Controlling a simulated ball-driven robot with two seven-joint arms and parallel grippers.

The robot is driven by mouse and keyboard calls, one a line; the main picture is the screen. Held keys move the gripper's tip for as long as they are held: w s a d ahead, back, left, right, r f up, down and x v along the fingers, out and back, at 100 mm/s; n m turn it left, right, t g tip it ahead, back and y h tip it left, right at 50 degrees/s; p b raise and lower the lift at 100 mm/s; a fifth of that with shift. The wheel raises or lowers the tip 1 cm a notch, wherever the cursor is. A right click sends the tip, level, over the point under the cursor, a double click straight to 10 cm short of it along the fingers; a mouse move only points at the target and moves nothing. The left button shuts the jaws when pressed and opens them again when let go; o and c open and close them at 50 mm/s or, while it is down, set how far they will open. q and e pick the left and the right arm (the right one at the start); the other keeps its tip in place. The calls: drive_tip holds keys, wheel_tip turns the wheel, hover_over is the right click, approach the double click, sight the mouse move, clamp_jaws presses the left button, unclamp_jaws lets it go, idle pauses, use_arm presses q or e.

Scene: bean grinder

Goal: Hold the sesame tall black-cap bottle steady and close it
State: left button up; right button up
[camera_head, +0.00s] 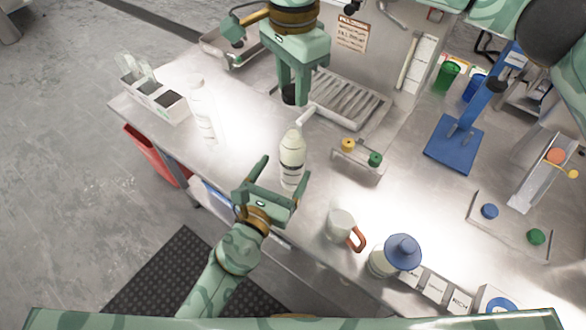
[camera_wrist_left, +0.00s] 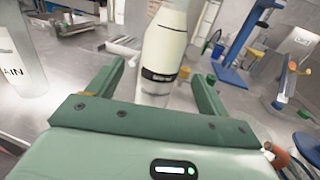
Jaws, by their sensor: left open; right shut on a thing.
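The tall pale bottle (camera_head: 291,163) stands upright on the steel counter. A dark label band shows on it in the left wrist view (camera_wrist_left: 163,50), where its top is cut off. My left gripper (camera_head: 283,167) is open, its two fingers on either side of the bottle's lower part; I cannot tell whether they touch it. My right gripper (camera_head: 291,92) is above and behind the bottle, fingers down, shut on a black cap (camera_head: 289,94) that is apart from the bottle. A thin white piece (camera_head: 306,116) shows by the bottle's top.
Another white bottle (camera_head: 202,112) stands to the left. A white box with compartments (camera_head: 154,98) is at the far left. A small rack with yellow and green knobs (camera_head: 358,160) is to the right. A mug (camera_head: 341,223) and a blue-topped jar (camera_head: 402,252) stand near the front edge.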

use_arm(q)
drive_tip(key=x, duration=0.7)
drive_tip(key=shift+w+d, duration=0.15)
drive_tip(key=shift+w, duration=0.05)
drive_tip(key=c, duration=1.5)
use_arm(e)
hover_over(292, 126)
drive_tip(key=shift+f, duration=2.5)
